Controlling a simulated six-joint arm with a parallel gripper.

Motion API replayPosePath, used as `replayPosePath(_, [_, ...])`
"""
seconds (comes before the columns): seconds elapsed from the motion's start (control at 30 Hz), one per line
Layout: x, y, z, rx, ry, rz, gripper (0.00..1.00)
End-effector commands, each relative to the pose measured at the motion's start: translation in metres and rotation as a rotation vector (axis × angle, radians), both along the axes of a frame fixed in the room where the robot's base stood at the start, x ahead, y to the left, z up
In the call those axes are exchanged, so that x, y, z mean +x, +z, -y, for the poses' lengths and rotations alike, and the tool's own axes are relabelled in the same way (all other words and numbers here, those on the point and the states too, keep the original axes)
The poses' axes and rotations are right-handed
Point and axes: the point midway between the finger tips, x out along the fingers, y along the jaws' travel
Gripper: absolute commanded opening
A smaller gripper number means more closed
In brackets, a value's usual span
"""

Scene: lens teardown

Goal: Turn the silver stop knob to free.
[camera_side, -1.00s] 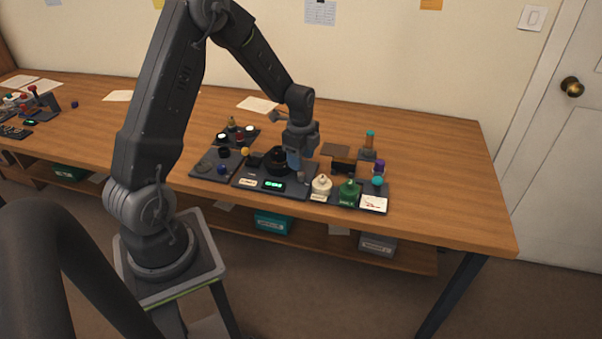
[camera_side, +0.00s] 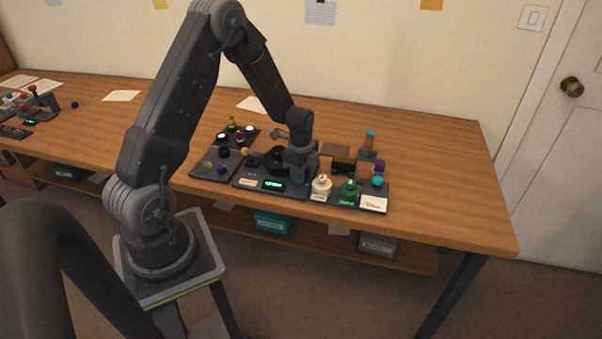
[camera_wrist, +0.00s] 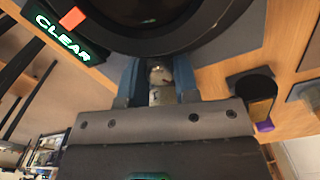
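The silver stop knob (camera_wrist: 160,76) shows in the wrist view between the two blue fingers of my gripper (camera_wrist: 159,84). The fingers stand on either side of it with little or no gap; I cannot tell whether both press on it. In the side view my gripper (camera_side: 298,178) is low over the right part of the dark panel with the green display (camera_side: 273,185), and it hides the knob there. The knob's pointer and markings cannot be read. A large black lens ring (camera_wrist: 150,30) lies just beyond the fingers. The display (camera_wrist: 62,27) reads CLEAR in the wrist view.
The table (camera_side: 440,190) is clear at the far right.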

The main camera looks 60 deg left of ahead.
Motion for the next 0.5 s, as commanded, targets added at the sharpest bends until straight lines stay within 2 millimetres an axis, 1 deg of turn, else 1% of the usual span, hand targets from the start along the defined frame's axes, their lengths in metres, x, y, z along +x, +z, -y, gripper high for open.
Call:
replayPosePath(0.03, [0.0,0.0001,0.0,0.0,0.0,0.0,0.24])
replayPosePath(0.2, [0.0,0.0002,0.0,0.0,0.0,0.0,0.08])
replayPosePath(0.27, [0.0001,0.0002,0.0,0.0,0.0,0.0,0.03])
replayPosePath(0.37, [0.0001,0.0002,0.0,0.0,0.015,0.0,0.04])
replayPosePath(0.5, [0.0001,0.0003,0.0,-0.001,0.121,0.001,0.04])
